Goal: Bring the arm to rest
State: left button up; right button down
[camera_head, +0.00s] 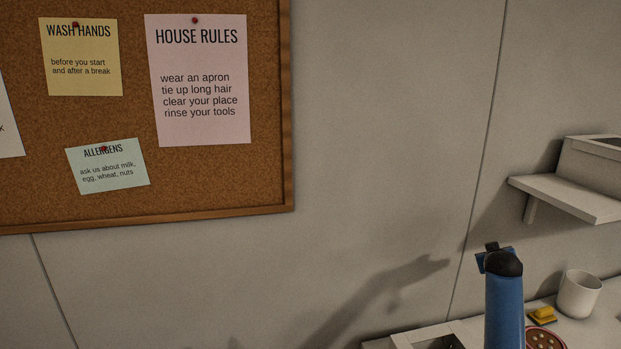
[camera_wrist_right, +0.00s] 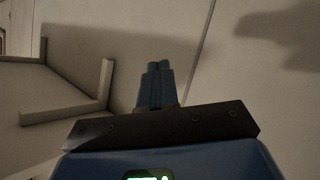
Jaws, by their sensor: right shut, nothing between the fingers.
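My right gripper (camera_wrist_right: 157,66) shows in the right wrist view with its two blue fingers together and nothing between them. It points toward the pale wall, clear of any object. In the head view my blue right arm rises upright at the lower right, with a black joint on top. The gripper's fingers cannot be made out clearly there. My left arm and gripper are in neither view.
A pale shelf (camera_head: 568,200) with a box on it juts from the wall at right. Below stand a white cup (camera_head: 578,294), a small yellow item (camera_head: 541,314) and a red dotted round thing (camera_head: 544,341). A corkboard (camera_head: 215,180) hangs at left.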

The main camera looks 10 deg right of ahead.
jog(key=s+a+f+t+y, duration=0.1)
jog(key=s+a+f+t, duration=0.3)
jog(key=s+a, duration=0.6)
jog(key=s+a+f+t, duration=0.4)
jog(key=s+a+t, duration=0.1)
jog(key=a, duration=0.9)
jog(key=s+a+f+y, duration=0.2)
jog(key=s+a, duration=0.3)
jog(key=s, duration=0.5)
jog(key=s+a+f+n+g+y, duration=0.1)
jog(key=s+a, duration=0.4)
jog(key=s, duration=0.5)
jog(key=s+a+f+y, duration=0.3)
jog(key=s+a, duration=0.2)
jog(key=s, duration=0.5)
jog(key=shift+s+a+f+n+g+y, duration=0.2)
jog(key=shift+s+n+g+y, duration=0.1)
jog(key=shift+n+g, duration=0.1)
jog(key=shift+w, duration=0.1)
